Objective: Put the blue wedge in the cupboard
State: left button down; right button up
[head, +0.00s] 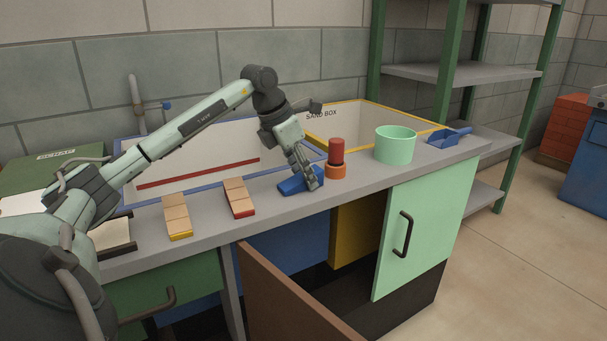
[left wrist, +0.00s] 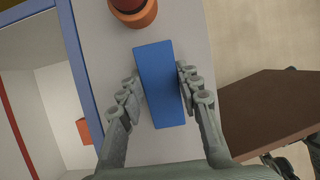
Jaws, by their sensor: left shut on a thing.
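The blue wedge (head: 290,186) lies on the grey counter, left of a red and orange stack. It also shows in the left wrist view (left wrist: 160,88). My left gripper (head: 313,180) reaches down from above and is shut on the wedge, one finger along each long side, as the left wrist view (left wrist: 158,80) shows. The cupboard (head: 350,285) is under the counter. Its brown door (head: 285,295) stands open toward the front, and its dark interior partly shows. My right gripper is not in view.
A red cylinder (head: 337,150) stands on an orange ring (head: 336,171) close by the wedge. A mint tub (head: 395,145) and blue scoop (head: 445,136) are further right. Two wooden-topped blocks (head: 177,216) (head: 239,198) lie left. A mint door (head: 425,225) with dark handle closes the right front.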

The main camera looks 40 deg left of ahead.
aim_at(285, 186)
pick_arm(q)
jog(key=shift+f, duration=0.1)
jog(key=c, duration=1.1)
grip_release()
jog(key=shift+o, duration=0.2)
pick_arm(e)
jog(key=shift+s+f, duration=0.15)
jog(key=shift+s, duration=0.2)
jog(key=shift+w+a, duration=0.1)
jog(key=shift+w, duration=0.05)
pick_arm(q)
jog(key=shift+r, duration=0.25)
jog(key=v, duration=1.1)
jog(key=shift+s+r+p, duration=0.2)
jog(key=shift+r+p, duration=0.15)
jog(key=shift+p, duration=0.05)
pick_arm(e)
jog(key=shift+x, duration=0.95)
pick_arm(q)
jog(key=shift+a, duration=0.15)
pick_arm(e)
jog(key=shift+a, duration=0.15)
